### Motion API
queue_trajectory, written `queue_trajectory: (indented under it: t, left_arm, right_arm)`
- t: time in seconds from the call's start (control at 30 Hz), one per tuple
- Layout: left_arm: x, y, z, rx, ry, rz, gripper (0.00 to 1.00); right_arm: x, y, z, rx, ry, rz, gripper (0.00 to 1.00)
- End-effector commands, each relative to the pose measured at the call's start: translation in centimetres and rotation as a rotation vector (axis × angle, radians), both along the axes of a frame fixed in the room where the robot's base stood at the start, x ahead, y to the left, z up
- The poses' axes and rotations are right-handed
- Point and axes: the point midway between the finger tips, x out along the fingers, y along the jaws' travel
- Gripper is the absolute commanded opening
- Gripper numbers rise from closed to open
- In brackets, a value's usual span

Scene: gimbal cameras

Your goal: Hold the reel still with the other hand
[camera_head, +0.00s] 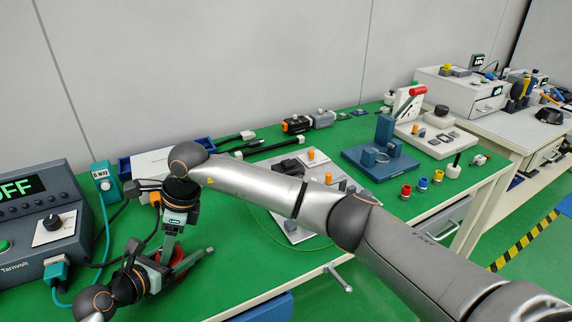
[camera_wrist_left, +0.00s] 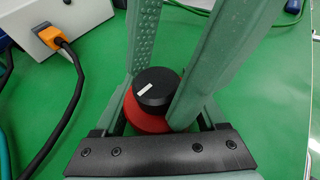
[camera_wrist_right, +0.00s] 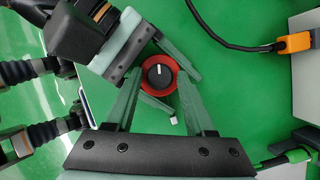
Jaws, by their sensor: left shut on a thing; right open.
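The reel is a red disc with a black knob with a white mark on top; it shows in the head view (camera_head: 179,264), the left wrist view (camera_wrist_left: 143,119) and the right wrist view (camera_wrist_right: 158,91). It stands low on the green bench top. My left gripper (camera_head: 190,259) comes in from the side and is shut on the reel, with a finger on either side. My right gripper (camera_head: 168,243) is above the reel, open, its fingers straddling it in the right wrist view (camera_wrist_right: 158,100). Contact of the right fingers is hidden. A small pale tip (camera_wrist_right: 174,120) shows beside the reel.
A grey power unit (camera_head: 40,225) reading OFF stands at the left. Dark and teal cables run near my left gripper. A light box (camera_head: 168,160) with an orange plug is behind. A grey plate (camera_head: 300,225) lies right of the reel, partly under my right arm.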

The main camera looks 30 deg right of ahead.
Motion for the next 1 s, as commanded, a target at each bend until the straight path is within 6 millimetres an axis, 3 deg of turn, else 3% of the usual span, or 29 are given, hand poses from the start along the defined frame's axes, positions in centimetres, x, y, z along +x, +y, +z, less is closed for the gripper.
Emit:
queue_trajectory:
  t: [0.33,0.93,1.0]
  left_arm:
    - [0.0,0.0,-0.1,0.002,0.001,0.0,0.2]
    - [0.0,0.0,-0.1,0.002,0.001,0.0,0.2]
    - [0.0,0.0,-0.1,0.002,0.001,0.0,0.2]
  right_arm:
    - [0.2,0.1,0.0,0.004,0.003,0.286,0.54]
    - [0.0,-4.8,11.6,0.002,-0.004,0.275,0.54]
    - [-0.4,-5.4,9.9,0.098,0.047,0.265,0.54]
